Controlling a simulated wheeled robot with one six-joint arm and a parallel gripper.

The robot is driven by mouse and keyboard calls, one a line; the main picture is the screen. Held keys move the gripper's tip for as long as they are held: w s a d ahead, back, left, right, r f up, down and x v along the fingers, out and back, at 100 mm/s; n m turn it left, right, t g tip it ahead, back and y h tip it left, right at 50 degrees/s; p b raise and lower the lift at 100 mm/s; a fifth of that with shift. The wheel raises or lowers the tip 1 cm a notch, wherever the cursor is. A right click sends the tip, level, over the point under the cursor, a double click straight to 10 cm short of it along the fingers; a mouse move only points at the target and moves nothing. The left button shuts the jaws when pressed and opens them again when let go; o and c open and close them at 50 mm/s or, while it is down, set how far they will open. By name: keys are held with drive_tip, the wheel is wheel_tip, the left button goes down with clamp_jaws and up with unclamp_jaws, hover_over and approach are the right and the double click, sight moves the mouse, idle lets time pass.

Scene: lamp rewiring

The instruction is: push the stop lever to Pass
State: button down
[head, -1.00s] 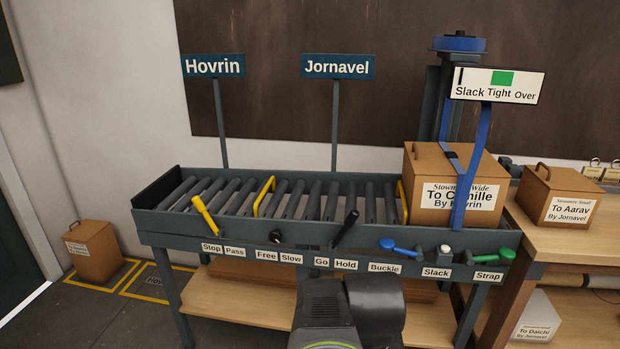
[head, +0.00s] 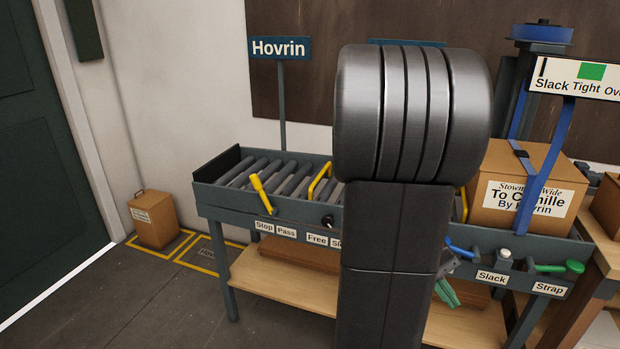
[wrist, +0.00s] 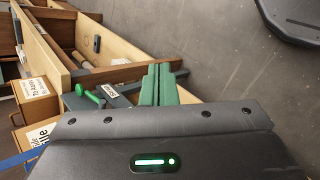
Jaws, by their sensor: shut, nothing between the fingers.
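The stop lever (head: 261,193) is a yellow handle on the conveyor's front rail, above the Stop and Pass labels (head: 275,230). It leans up and to the left, toward the Stop side. My gripper (head: 447,293) shows partly behind my arm in the head view, low in front of the rail and well right of the lever. In the wrist view its green fingers (wrist: 158,84) are together with nothing between them. The stop lever is not in the wrist view.
My arm hides the middle of the conveyor. A strapped box (head: 525,185) sits at its right end. Blue, white and green (head: 560,267) controls line the right rail. A floor box (head: 154,220) stands at left; floor before the conveyor's left end is clear.

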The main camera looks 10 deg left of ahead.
drive_tip(key=w+a+f+n+t+h, duration=0.1)
drive_tip(key=w+a+n+t+h, duration=0.1)
drive_tip(key=w, duration=0.6)
drive_tip(key=w+a+f+n+t+h+b, duration=0.1)
drive_tip(key=w+a+t+h, duration=0.3)
drive_tip(key=w, duration=0.5)
drive_tip(key=w+a+f+n+t+h, duration=0.3)
drive_tip(key=w, duration=0.5)
drive_tip(key=shift+w+h+b, duration=0.3)
drive_tip(key=shift+w+h, duration=0.1)
drive_tip(key=shift+a, duration=0.15)
